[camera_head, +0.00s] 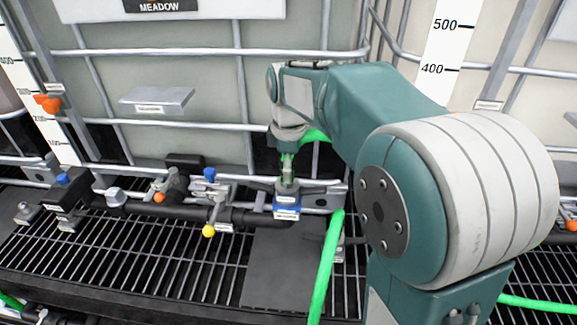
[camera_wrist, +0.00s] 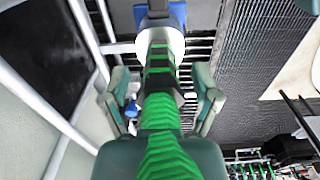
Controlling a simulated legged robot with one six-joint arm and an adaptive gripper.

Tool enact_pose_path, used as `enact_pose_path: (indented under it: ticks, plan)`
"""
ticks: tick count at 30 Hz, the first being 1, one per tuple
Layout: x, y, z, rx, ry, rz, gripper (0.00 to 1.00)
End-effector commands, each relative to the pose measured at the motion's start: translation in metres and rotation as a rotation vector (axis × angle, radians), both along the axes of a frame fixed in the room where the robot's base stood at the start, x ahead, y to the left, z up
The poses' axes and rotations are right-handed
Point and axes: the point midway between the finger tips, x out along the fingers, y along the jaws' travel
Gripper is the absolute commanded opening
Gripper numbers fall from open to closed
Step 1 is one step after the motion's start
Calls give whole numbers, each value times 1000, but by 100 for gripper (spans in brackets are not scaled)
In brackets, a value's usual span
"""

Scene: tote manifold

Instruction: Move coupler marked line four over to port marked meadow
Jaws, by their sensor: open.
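A coupler with a blue band and a small unreadable label (camera_head: 287,206) sits at the right end of the black pipe manifold, under my gripper (camera_head: 287,178). I cannot read whether it is line four. In the wrist view, a bright green ribbed hose (camera_wrist: 163,115) runs between the spread fingers of my gripper (camera_wrist: 162,90) towards a white collar (camera_wrist: 160,42) and a blue part (camera_wrist: 176,14). The fingers stand apart on either side and are not closed on it. A sign reading MEADOW (camera_head: 157,7) is on the tote at upper left; which port it marks is unclear.
The black manifold (camera_head: 150,208) carries a blue-topped valve (camera_head: 210,174) and a yellow knob (camera_head: 208,231). Metal cage bars (camera_head: 180,123) stand close behind. A green hose (camera_head: 327,265) hangs over the dark grating (camera_head: 150,260). A flat dark plate (camera_head: 275,270) lies in front.

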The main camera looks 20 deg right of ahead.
Motion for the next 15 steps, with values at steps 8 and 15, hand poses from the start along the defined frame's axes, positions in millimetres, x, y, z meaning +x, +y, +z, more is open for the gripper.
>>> enact_pose_path:
  ticks: [8, 15]
  plan:
    - [1, 0, 10, 0, -2, 0, 79]
    - [2, 0, 57, -1, -4, 0, 79]
